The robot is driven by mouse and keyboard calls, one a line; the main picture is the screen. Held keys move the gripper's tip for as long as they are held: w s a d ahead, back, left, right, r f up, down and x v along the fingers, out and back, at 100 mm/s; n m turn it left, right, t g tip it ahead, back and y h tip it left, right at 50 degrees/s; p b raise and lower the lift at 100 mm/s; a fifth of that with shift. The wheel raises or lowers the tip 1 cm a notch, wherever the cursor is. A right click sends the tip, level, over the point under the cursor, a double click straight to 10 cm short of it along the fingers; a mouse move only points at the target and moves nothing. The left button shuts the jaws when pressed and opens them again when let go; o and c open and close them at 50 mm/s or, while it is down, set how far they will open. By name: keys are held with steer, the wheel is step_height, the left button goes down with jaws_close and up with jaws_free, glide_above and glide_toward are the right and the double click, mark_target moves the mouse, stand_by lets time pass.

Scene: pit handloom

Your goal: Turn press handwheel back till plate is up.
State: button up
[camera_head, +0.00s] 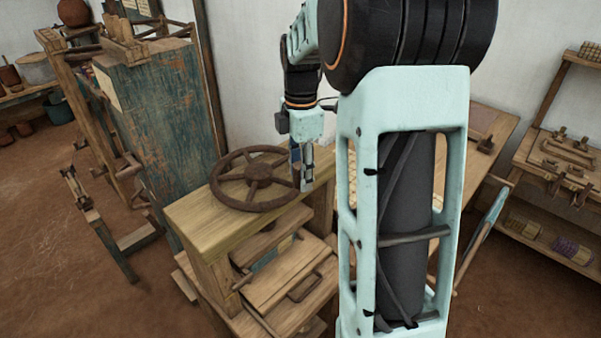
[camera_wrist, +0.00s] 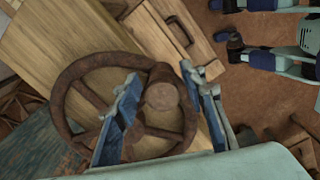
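The brown spoked handwheel (camera_head: 257,171) lies flat above the pale wooden top beam of the press (camera_head: 205,222). It also fills much of the wrist view (camera_wrist: 80,78). My gripper (camera_head: 302,180) points down at the wheel's right side. In the wrist view its two blue-grey fingers (camera_wrist: 160,78) are spread apart, one on each side of a round brown knob (camera_wrist: 160,97) on the wheel. A gap shows between the fingers and the knob, and contact cannot be made out. Wooden boards (camera_head: 268,238) show below the beam; which one is the plate, and its height, I cannot tell.
A wooden board with a dark handle (camera_head: 305,285) juts from the press front. A worn blue-green cabinet (camera_head: 160,105) stands behind on the left. A loom frame (camera_head: 100,215) is at left, a shelf rack (camera_head: 565,165) at right. Brown floor lies open at front left.

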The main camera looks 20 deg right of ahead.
step_height(320, 180, up, 12)
stand_by(0.7)
stand_by(0.4)
